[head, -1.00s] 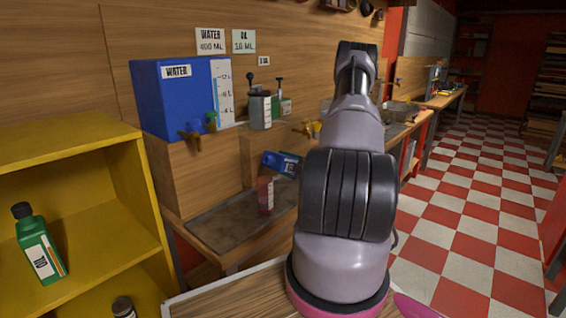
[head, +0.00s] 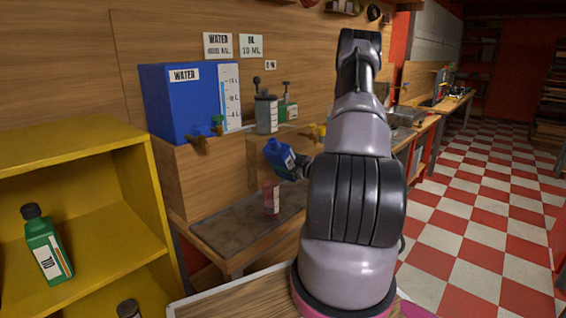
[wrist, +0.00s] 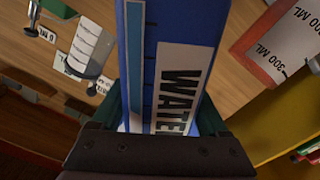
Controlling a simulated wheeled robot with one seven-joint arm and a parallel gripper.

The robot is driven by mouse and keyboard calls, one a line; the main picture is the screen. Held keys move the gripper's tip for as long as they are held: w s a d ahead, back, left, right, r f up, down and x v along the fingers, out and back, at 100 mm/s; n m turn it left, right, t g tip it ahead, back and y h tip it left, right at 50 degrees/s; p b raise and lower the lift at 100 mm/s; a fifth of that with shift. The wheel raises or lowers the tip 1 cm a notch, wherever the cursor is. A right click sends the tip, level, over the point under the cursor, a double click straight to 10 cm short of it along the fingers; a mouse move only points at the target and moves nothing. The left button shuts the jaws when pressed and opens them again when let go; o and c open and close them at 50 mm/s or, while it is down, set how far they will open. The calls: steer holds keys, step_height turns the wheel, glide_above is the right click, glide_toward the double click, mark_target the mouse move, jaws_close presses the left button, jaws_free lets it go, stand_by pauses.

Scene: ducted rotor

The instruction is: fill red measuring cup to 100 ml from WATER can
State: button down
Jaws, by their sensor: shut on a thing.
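My gripper (wrist: 165,115) is shut on the blue can (wrist: 165,40), whose white label reads WATER in the wrist view. In the head view the can (head: 277,153) is held in the air, somewhat tilted, above the cup and close to the back ledge. The red measuring cup (head: 271,199) stands upright on the dark mat below the can, apart from it. In the wrist view the cup (wrist: 262,45) shows at upper right with white 300 ML labels. The liquid level in the cup cannot be made out. My arm hides part of the gripper in the head view.
A dark mat (head: 228,226) covers the low bench. A blue WATER tank (head: 180,105) with a tap stands on the ledge at left. A grey canister (head: 266,114) and a green one (head: 288,111) stand right of it. A yellow shelf (head: 110,215) holds a green bottle (head: 47,245).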

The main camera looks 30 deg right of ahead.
mark_target(272, 151)
steer(key=a+r+m, duration=0.1)
steer(key=m, duration=0.1)
steer(key=s+a+r+m, duration=0.1)
steer(key=a+r+m, duration=0.2)
steer(key=a+m, duration=0.1)
steer(key=shift+s+r, duration=0.25)
steer(key=shift+s, duration=0.15)
steer(key=shift+r, duration=1.55)
steer(key=shift+s, duration=0.1)
